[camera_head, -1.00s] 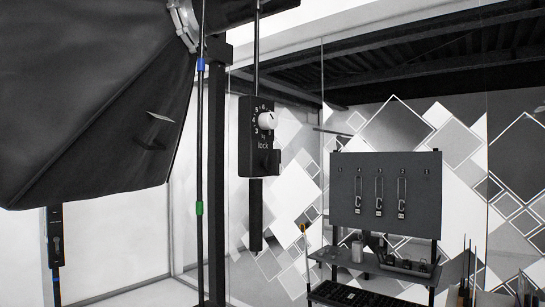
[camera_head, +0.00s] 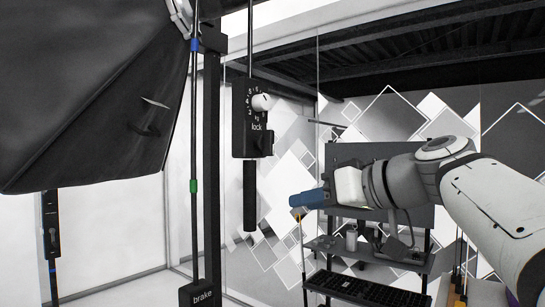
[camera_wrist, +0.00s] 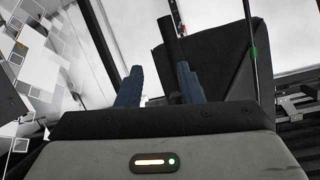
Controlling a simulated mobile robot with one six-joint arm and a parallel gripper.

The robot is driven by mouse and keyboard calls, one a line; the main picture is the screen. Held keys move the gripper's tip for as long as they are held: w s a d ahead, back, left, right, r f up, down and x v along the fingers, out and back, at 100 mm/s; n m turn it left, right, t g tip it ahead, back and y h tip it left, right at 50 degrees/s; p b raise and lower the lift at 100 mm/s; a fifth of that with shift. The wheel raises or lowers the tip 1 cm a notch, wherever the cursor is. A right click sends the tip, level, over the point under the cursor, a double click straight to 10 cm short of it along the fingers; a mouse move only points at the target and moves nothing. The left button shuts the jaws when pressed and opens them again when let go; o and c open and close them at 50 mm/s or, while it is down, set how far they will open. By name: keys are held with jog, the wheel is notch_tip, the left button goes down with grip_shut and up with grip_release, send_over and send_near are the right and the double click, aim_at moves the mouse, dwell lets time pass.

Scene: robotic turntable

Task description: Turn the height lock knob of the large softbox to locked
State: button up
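The large softbox (camera_head: 85,85) is a big black hood filling the upper left of the head view; a dark hood, probably the same softbox, shows in the wrist view (camera_wrist: 222,65). Right of its stand hangs a black box (camera_head: 241,128) marked "lock", with a white round knob (camera_head: 261,102) on a numbered dial. A dark block sticks out at the box's lower right. My gripper (camera_head: 298,199) has blue fingers and is below and right of the box, apart from it. In the wrist view its fingers (camera_wrist: 158,82) stand apart with nothing held. The knob is not recognisable there.
A black stand pole (camera_head: 212,180) rises left of the box, with a "brake" box (camera_head: 203,296) low on it. A dark rod (camera_head: 250,200) hangs under the lock box. A dark tool board (camera_head: 340,152) and shelves (camera_head: 350,290) stand behind my arm.

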aim_at(273, 136)
notch_tip(273, 136, up, 11)
jog(key=n+t+y, duration=0.1)
jog(key=n+y, duration=0.2)
jog(key=n, duration=0.1)
jog(key=shift+y, duration=0.3)
jog(key=p+x, duration=0.2)
jog(key=x, duration=0.4)
jog(key=shift+s+a+p, duration=0.2)
jog(key=shift+p, duration=0.1)
jog(key=shift+w+a+f, duration=0.1)
jog(key=shift+w+a, duration=0.3)
jog(key=shift+a, duration=0.05)
jog(key=shift+c, duration=0.4)
